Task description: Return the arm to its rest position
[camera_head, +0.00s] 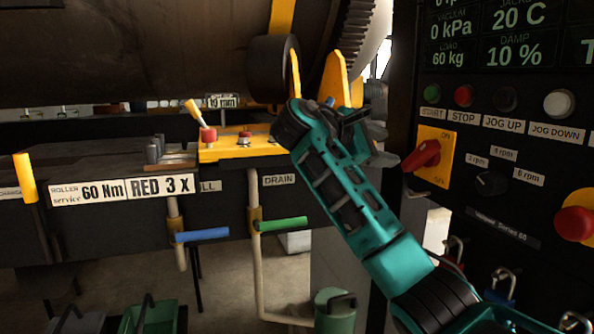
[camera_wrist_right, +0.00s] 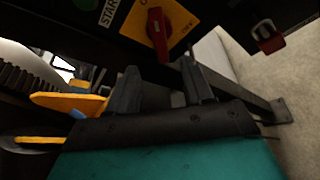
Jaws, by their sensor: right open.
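My right arm (camera_head: 345,195) is teal and black and reaches up from the bottom right. Its dark right gripper (camera_head: 350,122) is partly hidden by the wrist, between the yellow ledge and the control panel. In the right wrist view, the gripper's two dark fingers (camera_wrist_right: 160,90) stand apart with nothing between them. The red rotary switch (camera_wrist_right: 157,28) on its yellow plate shows beyond the fingers. My left gripper is out of view.
The control panel (camera_head: 500,150) stands close on the right, with a red switch (camera_head: 422,156), buttons and padlocks (camera_head: 500,283). A yellow ledge (camera_head: 240,151) carries a red-based lever (camera_head: 207,134). Blue (camera_head: 202,235) and green (camera_head: 283,223) valve handles sit below. Dark rollers and a gear are behind the arm.

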